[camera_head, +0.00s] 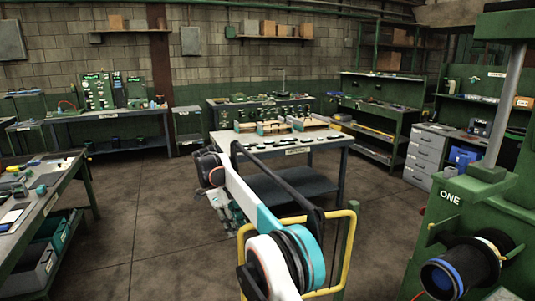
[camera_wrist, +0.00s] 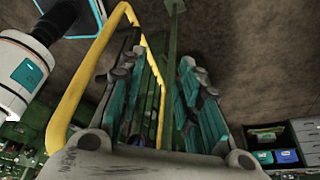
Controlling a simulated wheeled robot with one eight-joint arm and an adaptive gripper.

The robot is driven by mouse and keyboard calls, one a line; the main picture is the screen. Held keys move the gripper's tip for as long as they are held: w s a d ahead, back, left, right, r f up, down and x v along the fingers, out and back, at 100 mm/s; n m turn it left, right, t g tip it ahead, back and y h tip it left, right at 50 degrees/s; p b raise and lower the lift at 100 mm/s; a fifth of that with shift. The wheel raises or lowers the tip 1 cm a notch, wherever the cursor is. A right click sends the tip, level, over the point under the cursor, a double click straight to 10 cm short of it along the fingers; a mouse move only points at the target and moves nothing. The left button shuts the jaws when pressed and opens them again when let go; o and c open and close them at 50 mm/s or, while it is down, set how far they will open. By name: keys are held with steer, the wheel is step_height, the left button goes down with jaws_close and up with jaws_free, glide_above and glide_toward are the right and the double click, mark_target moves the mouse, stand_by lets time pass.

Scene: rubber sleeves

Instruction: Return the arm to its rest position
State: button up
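In the head view my arm extends from the lower middle up to the centre left, then bends down at its far joint. My gripper (camera_head: 230,212) hangs below that joint, above open floor and partly hidden by the arm. In the wrist view the two teal-padded fingers of my gripper (camera_wrist: 161,62) stand apart with a clear gap. Nothing is held between them; floor and a green post show through the gap.
A yellow rail (camera_head: 351,238) stands close beside my arm; it also shows next to the fingers in the wrist view (camera_wrist: 75,90). A grey-topped table (camera_head: 318,140) stands ahead. A green machine (camera_head: 440,215) is at right, a workbench (camera_head: 45,205) at left. Floor between is clear.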

steer(key=s+d+r+n+t, duration=0.1)
steer(key=s+d+r+n, duration=0.2)
steer(key=d+r, duration=0.2)
steer(key=s+d+r+n+t+y+b, duration=0.1)
steer(key=s+d+r+n, duration=0.1)
steer(key=d+r, duration=0.3)
steer(key=s+d+r+n+y, duration=0.1)
steer(key=s+d+r+n, duration=0.2)
steer(key=d+r, duration=0.3)
steer(key=shift+s+r+n+t, duration=0.15)
steer(key=shift+s+n+t, duration=0.15)
steer(key=shift+n+t, duration=0.1)
steer(key=s+d+r+n+t+y+b, duration=0.15)
steer(key=s+d+n, duration=0.5)
steer(key=s, duration=0.65)
steer(key=s+d+f+n+t, duration=0.2)
steer(key=s+f, duration=0.4)
steer(key=s, duration=0.4)
steer(key=s+d+f+n+t, duration=0.2)
steer(key=s+d+f+n, duration=0.2)
steer(key=s, duration=0.6)
step_height(320, 180, down, 2)
steer(key=shift+d+f+b, duration=0.1)
steer(key=shift+d+b, duration=0.2)
steer(key=shift+d, duration=0.8)
steer(key=shift+y, duration=0.25)
